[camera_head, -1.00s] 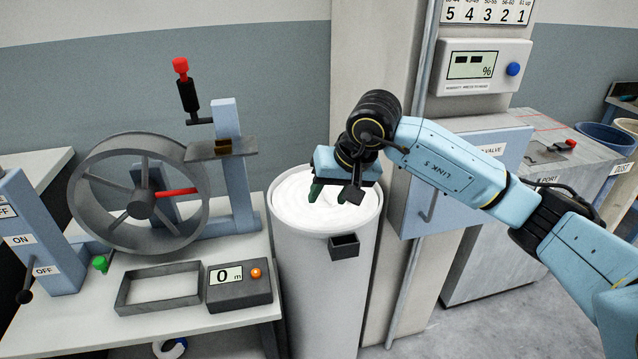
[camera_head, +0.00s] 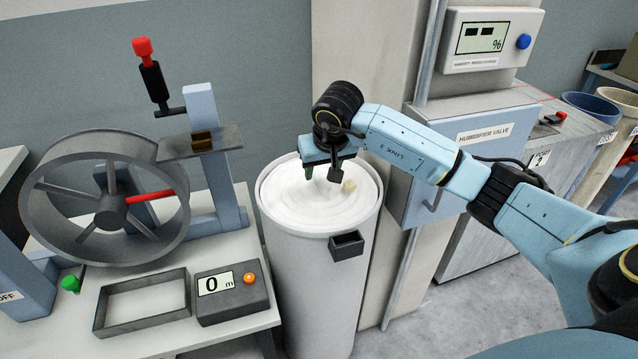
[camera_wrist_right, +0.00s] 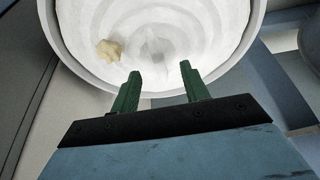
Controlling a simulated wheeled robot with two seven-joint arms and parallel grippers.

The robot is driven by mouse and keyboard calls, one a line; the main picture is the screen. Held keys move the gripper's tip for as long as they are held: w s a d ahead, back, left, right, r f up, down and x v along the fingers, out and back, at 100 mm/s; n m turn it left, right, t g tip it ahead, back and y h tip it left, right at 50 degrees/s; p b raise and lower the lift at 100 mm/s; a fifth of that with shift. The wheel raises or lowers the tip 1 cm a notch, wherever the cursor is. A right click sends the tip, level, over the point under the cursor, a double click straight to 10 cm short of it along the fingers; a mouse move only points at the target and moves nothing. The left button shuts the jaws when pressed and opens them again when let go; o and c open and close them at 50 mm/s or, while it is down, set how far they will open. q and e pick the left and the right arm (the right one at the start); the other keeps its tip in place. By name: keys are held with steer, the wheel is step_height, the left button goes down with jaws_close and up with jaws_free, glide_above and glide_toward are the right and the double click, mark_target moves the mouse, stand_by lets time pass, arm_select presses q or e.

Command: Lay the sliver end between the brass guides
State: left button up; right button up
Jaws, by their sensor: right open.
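A small cream tuft, which looks like the sliver end (camera_head: 349,186), lies on the coiled white sliver (camera_head: 290,210) in the tall round can. It also shows in the right wrist view (camera_wrist_right: 108,50), left of my fingers. The brass guides (camera_head: 202,139) are on a grey plate on the blue post beside the wheel, left of the can; their gap is hard to make out. My right gripper (camera_head: 321,180) is over the can mouth, pointing down, left of the tuft. In the wrist view its green fingers (camera_wrist_right: 160,71) are apart with nothing between them. My left gripper is out of view.
The spoked wheel (camera_head: 172,243), a red-topped handle (camera_head: 150,75), an empty dark tray (camera_head: 143,329) and a counter box reading 0 (camera_head: 231,292) are on the left bench. A small black box (camera_head: 346,246) juts from the can. The humidifier valve cabinet (camera_head: 475,136) stands right.

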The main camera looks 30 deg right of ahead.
mark_target(321, 183)
steer(key=x, duration=0.4)
steer(key=shift+s+d+f, duration=0.1)
steer(key=shift+s+d, duration=0.05)
steer(key=shift+s, duration=0.1)
steer(key=shift+w+f, duration=0.15)
steer(key=shift+f, duration=0.2)
steer(key=shift+c, duration=0.8)
jaws_close()
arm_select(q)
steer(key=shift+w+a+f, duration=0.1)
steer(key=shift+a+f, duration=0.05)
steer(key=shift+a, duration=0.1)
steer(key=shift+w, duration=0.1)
